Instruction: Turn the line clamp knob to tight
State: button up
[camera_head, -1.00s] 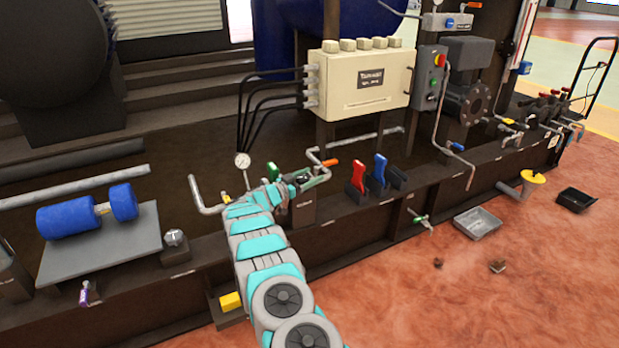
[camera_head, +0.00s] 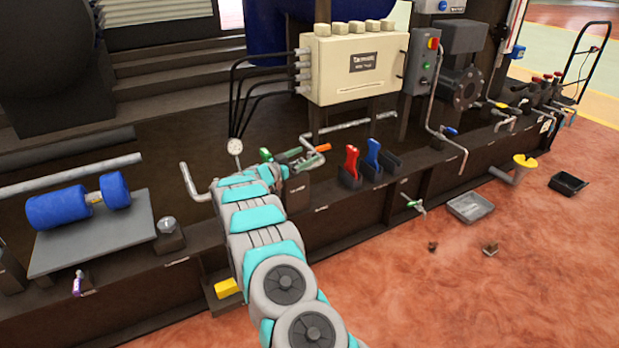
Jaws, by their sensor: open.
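My gripper (camera_head: 295,166) is at the far end of my grey and teal arm, over the dark skid beam. Its fingers are small in the picture, and it is open. Just below and beside it stands a dark block (camera_head: 297,194) with a small label that I cannot read clearly. The top of this block, where a clamp knob may sit, is mostly hidden by my gripper and wrist. I cannot tell whether the fingers touch anything there, or how a knob is turned.
A bent pipe with an orange handle (camera_head: 322,147) and a green handle (camera_head: 265,154) are close to my gripper. Red (camera_head: 351,163) and blue (camera_head: 373,155) handles stand to the right. A pressure gauge (camera_head: 235,147) is to the left.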

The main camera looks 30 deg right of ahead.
jog(key=s+a+r+b, duration=0.1)
jog(key=s+a, duration=0.3)
jog(key=s, duration=0.9)
jog(key=shift+r+b, duration=0.15)
jog(key=shift+b, duration=0.25)
jog(key=shift+w+a, duration=0.1)
jog(key=shift+w, duration=0.05)
